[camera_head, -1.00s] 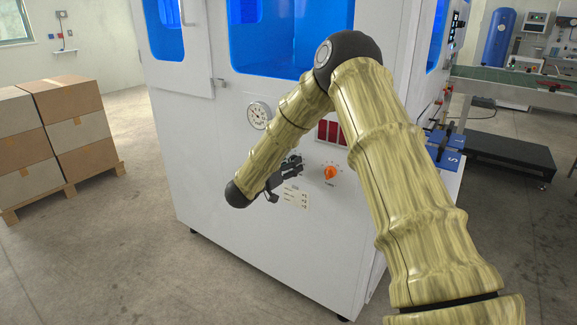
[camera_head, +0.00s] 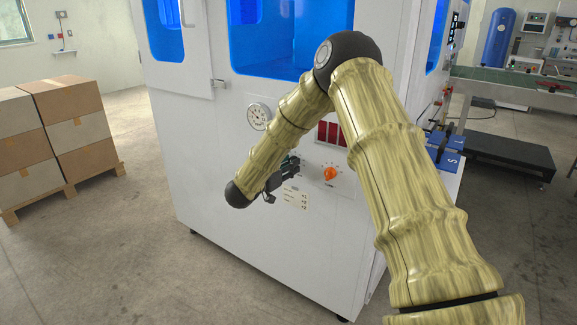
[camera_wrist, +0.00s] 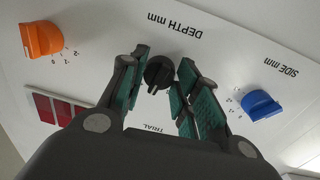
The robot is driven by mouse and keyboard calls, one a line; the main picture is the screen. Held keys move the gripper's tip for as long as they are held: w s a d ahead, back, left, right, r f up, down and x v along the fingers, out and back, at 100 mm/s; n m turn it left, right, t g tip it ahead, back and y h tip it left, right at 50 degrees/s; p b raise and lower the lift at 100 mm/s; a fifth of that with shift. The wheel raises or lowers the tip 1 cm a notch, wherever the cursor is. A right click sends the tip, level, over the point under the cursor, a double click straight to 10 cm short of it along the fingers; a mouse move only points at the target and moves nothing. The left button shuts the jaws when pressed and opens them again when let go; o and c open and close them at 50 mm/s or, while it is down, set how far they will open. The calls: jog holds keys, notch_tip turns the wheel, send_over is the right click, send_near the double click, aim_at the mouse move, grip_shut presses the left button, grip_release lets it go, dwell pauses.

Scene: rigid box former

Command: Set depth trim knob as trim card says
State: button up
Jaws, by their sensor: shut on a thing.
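The depth trim knob (camera_wrist: 158,73) is black and round, under the printed words "DEPTH mm" in the wrist view. My gripper (camera_wrist: 161,66) has its teal-padded fingers on both sides of it and is shut on it. In the head view my gripper (camera_head: 294,163) is at the white machine's front panel, and the knob is hidden behind it. The knob's pointer and scale cannot be read.
An orange knob (camera_wrist: 42,38) and a blue knob (camera_wrist: 262,104), under "SIDE mm", flank the held knob in the wrist view. A round gauge (camera_head: 259,117) and red display windows (camera_head: 332,133) are above. Stacked cartons (camera_head: 72,110) stand left, apart from the machine (camera_head: 215,150).

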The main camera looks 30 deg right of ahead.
jog(key=m+b, duration=0.1)
jog(key=m, duration=0.9)
jog(key=shift+m+y+b, duration=0.3)
jog(key=shift+m+y, duration=0.1)
jog(key=shift+m, duration=0.3)
jog(key=o, duration=1)
jog(key=shift+r, duration=0.1)
jog(key=shift+a, duration=0.1)
jog(key=f+v, duration=0.1)
jog(key=v, duration=1.1)
jog(key=shift+r, duration=0.35)
jog(key=shift+s, duration=0.1)
